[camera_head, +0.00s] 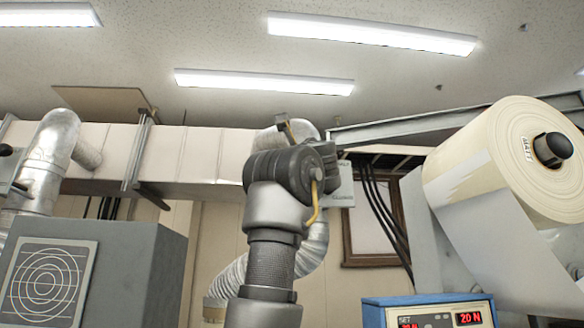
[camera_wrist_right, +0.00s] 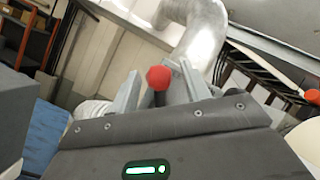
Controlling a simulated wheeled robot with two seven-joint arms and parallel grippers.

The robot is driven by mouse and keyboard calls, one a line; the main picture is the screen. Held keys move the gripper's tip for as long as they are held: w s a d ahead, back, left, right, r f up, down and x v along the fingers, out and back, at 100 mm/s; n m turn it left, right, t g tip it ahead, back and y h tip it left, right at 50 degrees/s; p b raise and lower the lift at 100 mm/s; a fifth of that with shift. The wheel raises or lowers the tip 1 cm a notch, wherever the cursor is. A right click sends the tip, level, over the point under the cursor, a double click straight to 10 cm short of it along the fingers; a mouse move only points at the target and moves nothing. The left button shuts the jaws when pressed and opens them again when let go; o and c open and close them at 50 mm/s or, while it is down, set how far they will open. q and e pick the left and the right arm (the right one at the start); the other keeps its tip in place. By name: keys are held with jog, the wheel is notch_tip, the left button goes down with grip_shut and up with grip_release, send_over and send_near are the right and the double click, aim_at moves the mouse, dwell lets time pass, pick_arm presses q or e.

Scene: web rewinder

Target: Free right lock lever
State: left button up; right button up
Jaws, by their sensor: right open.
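In the right wrist view a round red knob (camera_wrist_right: 159,77) on a short dark stem shows between the two grey fingers of my right gripper (camera_wrist_right: 160,70). The gripper is open, with a finger on each side of the knob. A gap shows on the knob's right; whether the left finger touches it I cannot tell. The rest of the lever is hidden behind the gripper body. In the head view an arm of mine rises in the middle; its fingers and the red knob cannot be made out there. My left gripper is not in view.
A large cream web roll (camera_head: 495,165) with a black core end hangs at the right in the head view. Below it stands a blue tension box (camera_head: 375,315) reading 20 N. A grey cabinet (camera_head: 140,270) stands at left. Silver ducts (camera_head: 45,165) run behind.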

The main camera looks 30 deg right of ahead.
jog(key=b+v, duration=0.6)
jog(key=v, duration=0.3)
jog(key=shift+s+a+f, duration=0.15)
jog(key=shift+s+a, duration=0.05)
jog(key=shift+s, duration=0.15)
